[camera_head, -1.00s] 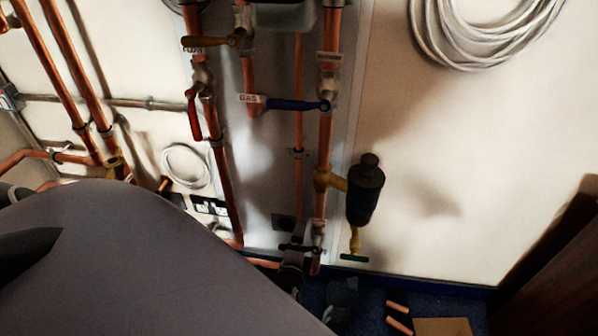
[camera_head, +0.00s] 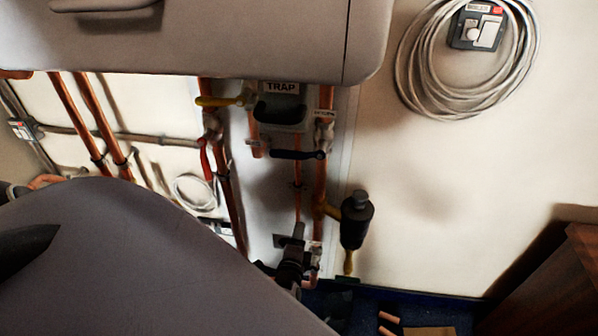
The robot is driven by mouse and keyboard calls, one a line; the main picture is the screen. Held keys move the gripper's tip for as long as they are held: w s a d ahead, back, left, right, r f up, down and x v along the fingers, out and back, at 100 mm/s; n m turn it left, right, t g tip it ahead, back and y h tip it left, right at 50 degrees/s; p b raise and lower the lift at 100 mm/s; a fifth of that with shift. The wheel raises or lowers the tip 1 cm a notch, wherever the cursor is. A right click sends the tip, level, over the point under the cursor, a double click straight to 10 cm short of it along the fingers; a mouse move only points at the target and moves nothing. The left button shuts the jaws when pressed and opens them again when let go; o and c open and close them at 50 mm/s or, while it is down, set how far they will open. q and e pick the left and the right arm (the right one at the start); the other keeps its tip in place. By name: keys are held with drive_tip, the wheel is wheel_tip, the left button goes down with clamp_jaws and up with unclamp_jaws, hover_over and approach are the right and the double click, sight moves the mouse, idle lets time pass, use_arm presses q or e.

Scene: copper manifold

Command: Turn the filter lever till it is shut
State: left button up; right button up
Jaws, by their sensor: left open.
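The black filter body (camera_head: 357,220) hangs on a brass branch to the right of the copper pipe (camera_head: 320,180). A brass stem (camera_head: 348,262) with a dark end piece is below it. My left gripper (camera_head: 291,246) reaches up from behind my grey arm, low at the pipe's left. It is open. It covers the spot where the low black lever of this pipe lies, so that lever's angle and any contact are hidden. No readable filter label shows. My right gripper is out of view.
A dark lever (camera_head: 298,154), a red lever (camera_head: 205,160) and a yellow lever (camera_head: 220,100) sit higher on the pipes. A large grey casing (camera_head: 200,45) hangs above a box labelled TRAP (camera_head: 281,88). A cable coil (camera_head: 410,75) is on the right wall; the wall below it is clear.

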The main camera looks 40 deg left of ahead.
use_arm(q)
wheel_tip(320, 180, up, 3)
drive_tip(key=shift+f+p, duration=0.15)
drive_tip(key=shift+p, duration=0.8)
drive_tip(key=shift+s+a, duration=0.1)
drive_tip(key=shift+s, duration=0.05)
drive_tip(key=s+d+r+n+g+h+p, duration=0.1)
drive_tip(key=s+d+r+n+h, duration=0.4)
drive_tip(key=s+d, duration=0.4)
drive_tip(key=s+d+r+n+g+h+p, duration=0.2)
drive_tip(key=s+d+r+n+h, duration=0.2)
drive_tip(key=s+d, duration=0.5)
drive_tip(key=shift+r+n+h, duration=0.4)
drive_tip(key=shift+r+h, duration=0.5)
drive_tip(key=shift+r, duration=0.05)
